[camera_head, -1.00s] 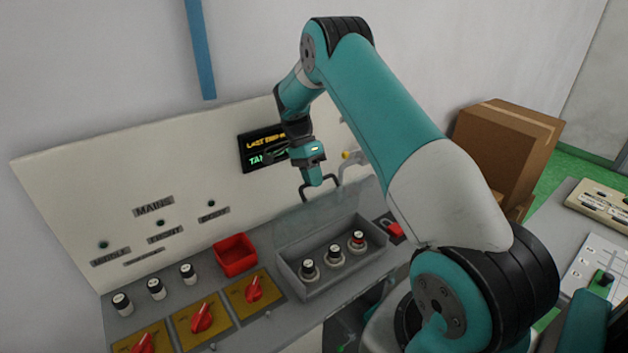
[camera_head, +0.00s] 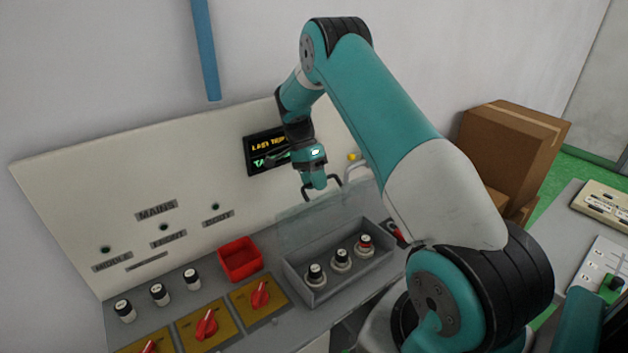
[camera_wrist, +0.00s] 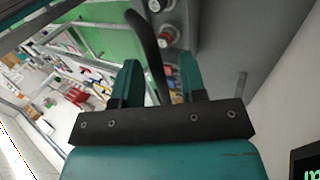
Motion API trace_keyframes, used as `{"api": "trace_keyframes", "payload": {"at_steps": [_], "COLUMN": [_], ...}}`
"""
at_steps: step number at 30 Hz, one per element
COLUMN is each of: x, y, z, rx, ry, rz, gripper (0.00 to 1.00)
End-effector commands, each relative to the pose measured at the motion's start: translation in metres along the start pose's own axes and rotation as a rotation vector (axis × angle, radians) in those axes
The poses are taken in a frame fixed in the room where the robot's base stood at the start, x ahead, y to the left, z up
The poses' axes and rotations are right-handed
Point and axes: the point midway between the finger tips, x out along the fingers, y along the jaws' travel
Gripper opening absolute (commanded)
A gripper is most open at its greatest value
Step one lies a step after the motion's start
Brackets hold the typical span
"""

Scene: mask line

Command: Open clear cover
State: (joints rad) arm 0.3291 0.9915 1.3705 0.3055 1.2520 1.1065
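The clear cover (camera_head: 300,225) stands raised above the back of the grey open-topped box (camera_head: 338,284), tilted up toward the panel. Its black handle (camera_head: 338,186) shows at its upper edge. My gripper (camera_head: 314,184) is at the handle, pointing down. In the wrist view the handle (camera_wrist: 148,45) passes between the two fingers of my gripper (camera_wrist: 160,80), with gaps seen on both sides. The fingers are apart and do not clamp it. Black-and-white knobs, one with a red ring (camera_head: 364,246), stand uncovered in the box.
A red tray (camera_head: 240,259) is left of the box. Yellow plates with red rotary switches (camera_head: 260,295) lie in front. A display (camera_head: 262,152) on the panel is partly behind my arm. Cardboard boxes (camera_head: 510,150) stand at the right, by another console (camera_head: 590,225).

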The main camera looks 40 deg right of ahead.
Motion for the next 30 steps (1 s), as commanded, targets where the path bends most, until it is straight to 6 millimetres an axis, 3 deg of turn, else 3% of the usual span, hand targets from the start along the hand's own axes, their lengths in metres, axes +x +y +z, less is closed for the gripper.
{"api": "trace_keyframes", "payload": {"at_steps": [11,21,30], "x": [-0.013,-0.081,-0.11], "y": [-0.002,0.004,0.004], "z": [-0.001,0.001,0.001], "rx": [0.0,0.0,-0.001], "ry": [0.005,0.002,0.001], "rz": [-0.009,-0.005,-0.003], "gripper": [0.38,0.38,0.38]}}
